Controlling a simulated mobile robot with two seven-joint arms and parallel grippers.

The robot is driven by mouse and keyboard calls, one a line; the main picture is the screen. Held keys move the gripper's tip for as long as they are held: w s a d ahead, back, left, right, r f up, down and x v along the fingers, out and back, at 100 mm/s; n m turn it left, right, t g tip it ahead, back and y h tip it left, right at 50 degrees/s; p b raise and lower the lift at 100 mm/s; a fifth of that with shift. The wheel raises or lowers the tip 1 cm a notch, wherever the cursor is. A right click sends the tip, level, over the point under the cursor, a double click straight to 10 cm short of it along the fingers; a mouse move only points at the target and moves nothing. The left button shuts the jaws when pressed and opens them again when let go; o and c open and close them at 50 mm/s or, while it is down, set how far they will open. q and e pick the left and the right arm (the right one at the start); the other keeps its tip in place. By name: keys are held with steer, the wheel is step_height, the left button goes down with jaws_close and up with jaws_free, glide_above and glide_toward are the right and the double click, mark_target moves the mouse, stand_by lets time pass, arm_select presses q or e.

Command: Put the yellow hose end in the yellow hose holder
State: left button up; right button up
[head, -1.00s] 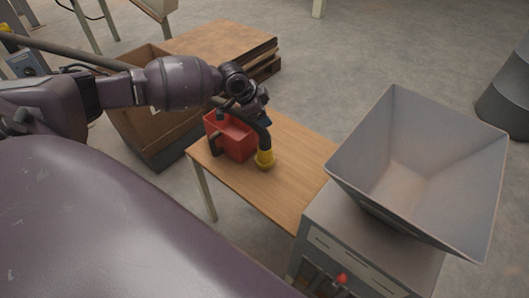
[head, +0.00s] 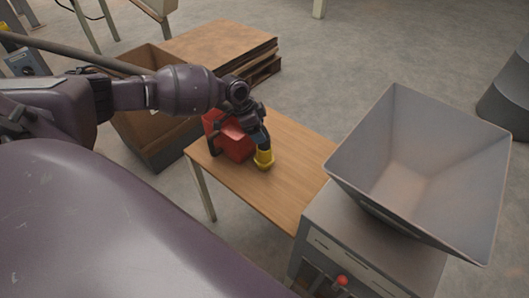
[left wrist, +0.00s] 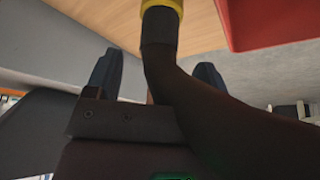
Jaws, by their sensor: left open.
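A yellow piece (head: 264,159) stands upright on the wooden table, with black hose running up from it. It flares at its foot; I cannot tell hose end from holder there. My left gripper (head: 256,133) is just above it, beside the red container. In the left wrist view, the yellow part (left wrist: 161,4) is at the top edge and the black hose (left wrist: 160,55) passes between the spread fingers of my left gripper (left wrist: 157,65). The gripper is open; I cannot tell whether a finger touches the hose. My right gripper is not in view.
The red container (head: 238,147) stands on the wooden table (head: 290,160) close to the gripper. A grey hopper (head: 420,170) on a machine is at the right. A cardboard box (head: 155,130) and pallet (head: 225,45) are behind. The table's right part is clear.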

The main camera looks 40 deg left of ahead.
mark_target(264, 151)
arm_select(q)
steer(key=x, duration=0.4)
steer(key=shift+w+d+f+b, duration=0.1)
steer(key=shift+d+f+b, duration=0.1)
steer(key=shift+f+b, duration=0.15)
steer(key=shift+r, duration=0.2)
jaws_close()
